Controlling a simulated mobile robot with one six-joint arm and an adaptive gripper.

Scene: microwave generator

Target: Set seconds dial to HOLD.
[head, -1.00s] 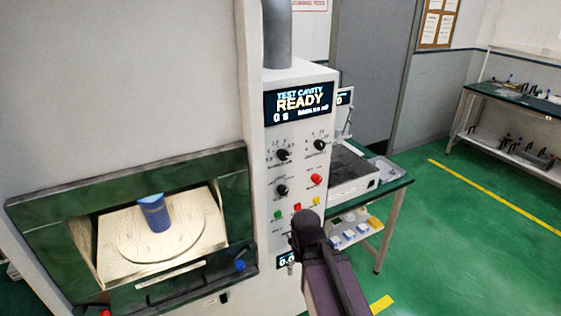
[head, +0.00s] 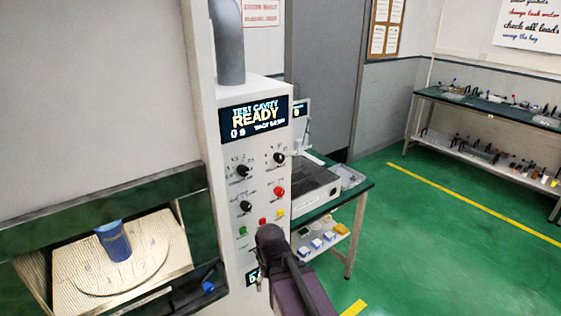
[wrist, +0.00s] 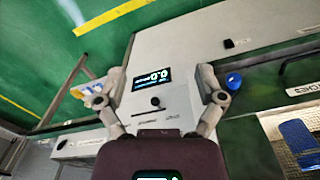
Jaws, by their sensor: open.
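The control panel (head: 235,190) of the machine carries three black dials: upper left (head: 243,171), upper right (head: 278,158) and lower left (head: 246,207). Their labels are too small to read, so I cannot tell which is the seconds dial or where its pointer stands. The display (head: 254,117) above reads READY and 0 s. My gripper (wrist: 160,82) is open and empty in the wrist view, its fingers apart over a white panel with a small lit display (wrist: 152,79) and a dark knob (wrist: 155,101). My arm hides the gripper in the head view.
Red (head: 279,191), green (head: 242,231) and yellow (head: 281,213) buttons sit near the dials. The open cavity at left holds a blue cup (head: 114,241) on a turntable. A green-topped table (head: 352,190) stands right of the panel.

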